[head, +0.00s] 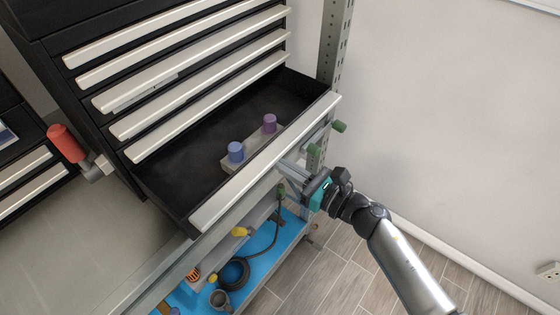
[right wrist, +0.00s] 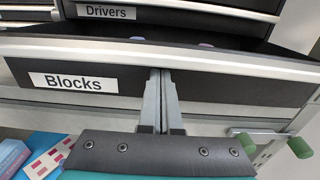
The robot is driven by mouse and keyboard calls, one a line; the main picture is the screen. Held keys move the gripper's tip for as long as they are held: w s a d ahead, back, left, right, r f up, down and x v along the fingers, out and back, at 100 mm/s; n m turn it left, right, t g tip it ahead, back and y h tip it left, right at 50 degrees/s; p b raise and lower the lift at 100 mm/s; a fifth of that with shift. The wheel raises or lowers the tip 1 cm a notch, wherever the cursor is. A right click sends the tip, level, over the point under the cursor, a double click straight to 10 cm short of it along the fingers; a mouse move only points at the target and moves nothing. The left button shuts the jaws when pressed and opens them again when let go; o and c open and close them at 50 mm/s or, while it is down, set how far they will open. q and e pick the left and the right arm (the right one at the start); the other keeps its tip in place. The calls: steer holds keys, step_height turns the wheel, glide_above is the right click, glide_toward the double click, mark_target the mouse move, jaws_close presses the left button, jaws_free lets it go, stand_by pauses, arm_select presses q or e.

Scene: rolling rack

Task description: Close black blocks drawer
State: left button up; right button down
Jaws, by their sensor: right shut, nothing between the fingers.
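The black Blocks drawer (head: 262,165) is pulled out of the black cabinet, with a pale strip along its front's top edge. Its "Blocks" label shows on the drawer front in the right wrist view (right wrist: 85,84). Inside, a blue peg (head: 235,152) and a purple peg (head: 269,123) stand on a pale base. My right gripper (head: 288,168) is shut and empty at the outside of the drawer front. In the right wrist view, its fingertips (right wrist: 160,73) lie just under the pale strip, right of the label; whether they touch is unclear. My left gripper is out of view.
Several shut drawers (head: 180,75) sit above, one labelled "Drivers" (right wrist: 107,13). Green-capped rods (head: 338,127) stick out by the metal upright at right. A blue lower shelf (head: 290,232) holds a mug and a black coil. A red-ended tool (head: 66,142) is at left. Floor at right is clear.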

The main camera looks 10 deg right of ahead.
mark_target(229, 142)
steer(key=b+x, duration=0.5)
steer(key=x, duration=1.1)
steer(key=shift+a, duration=0.1)
